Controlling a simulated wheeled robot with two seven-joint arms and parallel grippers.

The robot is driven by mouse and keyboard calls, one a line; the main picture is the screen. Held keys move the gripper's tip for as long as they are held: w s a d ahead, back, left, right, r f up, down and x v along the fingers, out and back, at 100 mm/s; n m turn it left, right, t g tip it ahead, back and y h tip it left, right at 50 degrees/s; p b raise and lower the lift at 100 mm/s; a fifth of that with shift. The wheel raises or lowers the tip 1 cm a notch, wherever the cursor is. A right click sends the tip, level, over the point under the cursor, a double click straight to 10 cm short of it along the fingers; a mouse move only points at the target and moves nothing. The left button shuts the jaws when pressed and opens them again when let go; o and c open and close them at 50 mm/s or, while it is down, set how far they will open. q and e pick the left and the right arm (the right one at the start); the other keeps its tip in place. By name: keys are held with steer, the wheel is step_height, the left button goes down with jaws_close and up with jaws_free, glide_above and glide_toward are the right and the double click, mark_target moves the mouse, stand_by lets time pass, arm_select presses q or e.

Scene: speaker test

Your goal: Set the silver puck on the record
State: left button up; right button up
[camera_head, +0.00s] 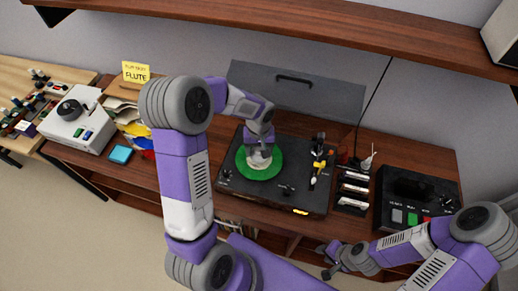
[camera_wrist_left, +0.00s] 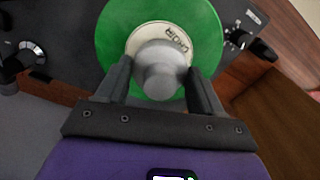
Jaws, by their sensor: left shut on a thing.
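The green record (camera_head: 242,172) with a cream label lies on the black turntable (camera_head: 228,188). It also shows in the left wrist view (camera_wrist_left: 112,38), where its label reads "CHOIR". The silver puck (camera_wrist_left: 160,72) is between the fingers of my left gripper (camera_wrist_left: 162,88), over the record's label. I cannot tell whether the puck touches the record. In the head view my left gripper (camera_head: 258,152) is above the record's middle and mostly hides the puck. My right gripper (camera_head: 328,262) appears open and empty, low in front of the desk.
The turntable's grey lid (camera_head: 320,98) stands raised behind it. The tonearm (camera_head: 318,165) is right of the record. A rack of small boxes (camera_head: 352,190) and a black button box (camera_head: 410,205) stand further right. A white device (camera_head: 75,120) and a blue pad (camera_head: 120,154) are at left. A shelf overhangs.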

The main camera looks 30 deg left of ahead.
arm_select(q)
steer(key=shift+f+b, duration=0.8)
steer(key=shift+f, duration=0.2)
stand_by(0.3)
steer(key=o, duration=1.3)
steer(key=shift+o, duration=0.3)
steer(key=shift+r+p, duration=1.8)
steer(key=shift+r, duration=0.8)
steer(key=shift+s+f, duration=0.1)
steer(key=shift+f, duration=0.05)
